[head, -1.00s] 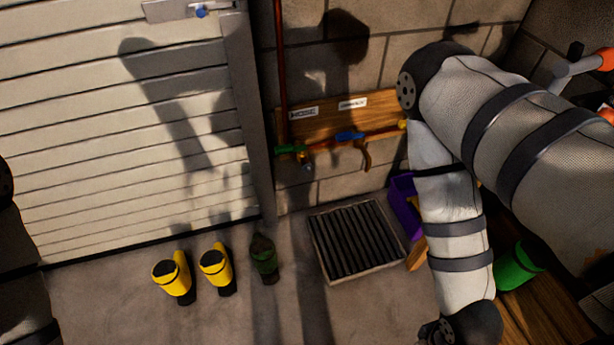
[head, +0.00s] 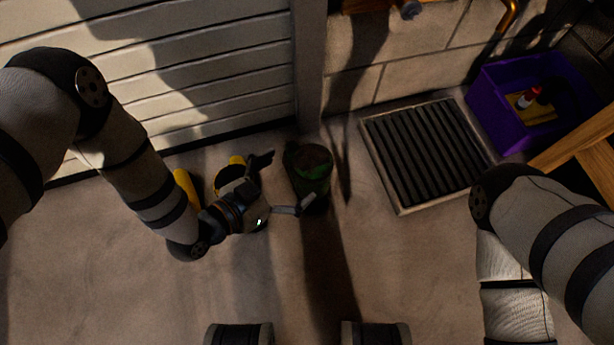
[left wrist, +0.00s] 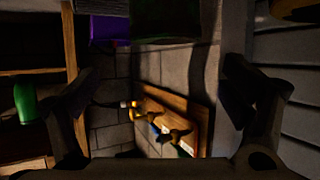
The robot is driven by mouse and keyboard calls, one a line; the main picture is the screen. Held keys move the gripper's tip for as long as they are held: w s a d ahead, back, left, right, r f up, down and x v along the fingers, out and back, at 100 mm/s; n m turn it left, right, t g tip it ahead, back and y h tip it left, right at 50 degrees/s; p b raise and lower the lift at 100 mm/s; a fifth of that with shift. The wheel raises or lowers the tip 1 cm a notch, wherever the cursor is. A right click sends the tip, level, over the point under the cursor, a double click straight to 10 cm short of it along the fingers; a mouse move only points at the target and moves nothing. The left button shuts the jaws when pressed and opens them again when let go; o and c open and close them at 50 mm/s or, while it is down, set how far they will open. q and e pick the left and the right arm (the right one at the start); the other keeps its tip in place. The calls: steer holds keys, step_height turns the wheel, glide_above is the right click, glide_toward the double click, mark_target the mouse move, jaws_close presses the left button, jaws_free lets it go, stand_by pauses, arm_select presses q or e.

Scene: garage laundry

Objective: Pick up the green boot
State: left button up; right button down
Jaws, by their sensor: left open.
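The green boot (head: 312,166) stands upright on the concrete floor by the door post in the head view, dark and partly in shadow. My left gripper (head: 284,182) is open just left of the boot, its fingers pointing toward it; I cannot tell whether either finger touches it. In the left wrist view a dark green shape, likely the boot (left wrist: 166,20), shows at the top between the open fingers (left wrist: 158,82). My right gripper is out of view; only my right arm shows.
Yellow boots (head: 186,186) stand left of the green boot, partly hidden by my left arm. A floor grate (head: 400,205) lies to the right, with a purple bin (head: 497,118) beyond it. The panelled door (head: 200,75) is behind. The front floor is mostly clear.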

mark_target(316, 158)
arm_select(q)
steer(key=b+x, duration=0.1)
steer(key=x, duration=0.2)
steer(key=b+x, duration=0.2)
steer(key=x, duration=0.2)
steer(key=f+b+x, duration=0.1)
steer(key=b+x, duration=0.1)
steer(key=x, duration=0.1)
steer(key=shift+w+a+f, duration=0.1)
steer(key=shift+w+a, duration=0.05)
steer(key=shift+a, duration=0.05)
steer(key=shift+w+d, duration=0.1)
steer(key=c, duration=1.9)
steer(key=shift+c, duration=0.9)
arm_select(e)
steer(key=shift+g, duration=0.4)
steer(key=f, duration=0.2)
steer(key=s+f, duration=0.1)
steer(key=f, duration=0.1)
arm_select(q)
steer(key=shift+r, duration=0.25)
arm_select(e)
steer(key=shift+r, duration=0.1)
